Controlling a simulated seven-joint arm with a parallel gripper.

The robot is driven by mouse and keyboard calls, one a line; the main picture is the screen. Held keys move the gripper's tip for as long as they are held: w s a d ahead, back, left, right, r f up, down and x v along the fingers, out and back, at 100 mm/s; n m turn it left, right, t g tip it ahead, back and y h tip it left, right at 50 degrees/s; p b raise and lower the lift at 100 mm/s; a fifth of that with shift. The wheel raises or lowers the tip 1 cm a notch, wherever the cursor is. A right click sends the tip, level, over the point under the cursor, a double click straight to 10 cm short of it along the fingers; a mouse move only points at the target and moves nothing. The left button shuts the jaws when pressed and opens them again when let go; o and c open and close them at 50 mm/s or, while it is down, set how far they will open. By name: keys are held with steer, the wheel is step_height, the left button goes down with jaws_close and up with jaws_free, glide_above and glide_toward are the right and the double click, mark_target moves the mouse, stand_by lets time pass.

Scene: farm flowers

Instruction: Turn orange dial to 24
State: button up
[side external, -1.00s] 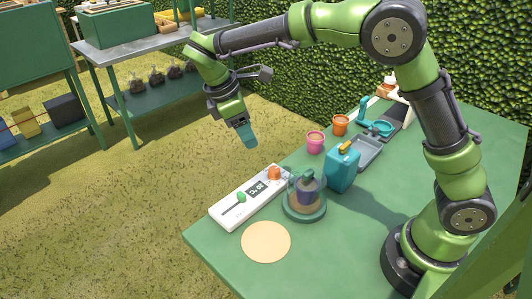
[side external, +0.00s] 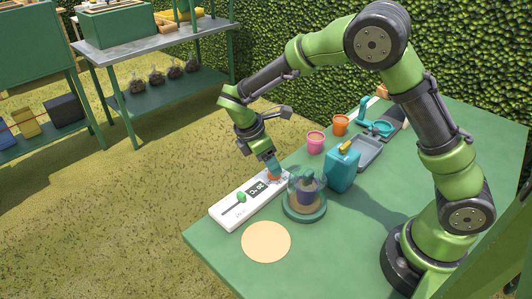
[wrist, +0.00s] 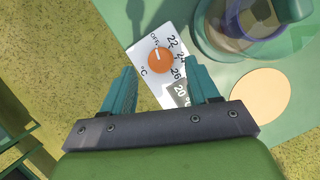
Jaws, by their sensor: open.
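The orange dial (side external: 275,177) sits at the far end of a white panel (side external: 238,205) on the green table. In the wrist view the dial (wrist: 161,60) is ringed by OFF, 22, 24 and 26, and its pale mark seems to point toward OFF. The panel's dark display (wrist: 181,93) reads 20 °C. My gripper (side external: 271,161) is just above the dial, pointing down. In the wrist view my gripper (wrist: 161,78) is open and empty, its teal fingers apart with the dial centred between and slightly beyond them. I cannot tell if they touch it.
A clear dome over a potted plant (side external: 305,193) stands close beside the panel. A round tan mat (side external: 266,242) lies in front. The grass side of the panel is free.

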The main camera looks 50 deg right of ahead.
steer(key=shift+x, duration=1.6)
steer(key=c, duration=1)
